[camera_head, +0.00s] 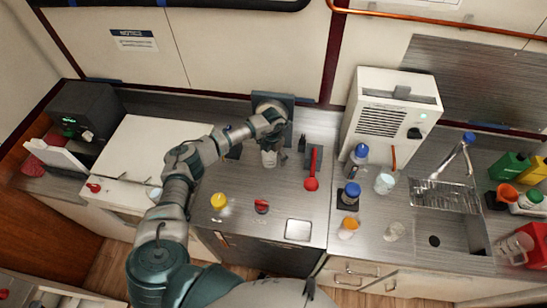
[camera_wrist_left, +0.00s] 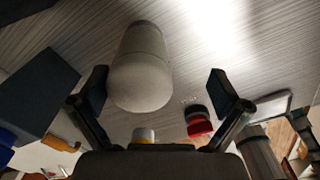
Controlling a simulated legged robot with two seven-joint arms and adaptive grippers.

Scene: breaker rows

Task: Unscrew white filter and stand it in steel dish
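In the left wrist view the filter (camera_wrist_left: 140,75) is a pale, rounded cylinder between my left gripper's two fingers (camera_wrist_left: 157,92). The fingers are spread, with a visible gap to the right one. In the head view my left gripper (camera_head: 272,136) is just above and around the filter, partly hidden by its own wrist. The square steel dish (camera_head: 298,229) lies empty near the counter's front edge. My right gripper is out of view.
A red-handled tool (camera_head: 312,170) lies right of the filter. A yellow-topped item (camera_head: 218,201) and a red-topped item (camera_head: 261,206) stand in front.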

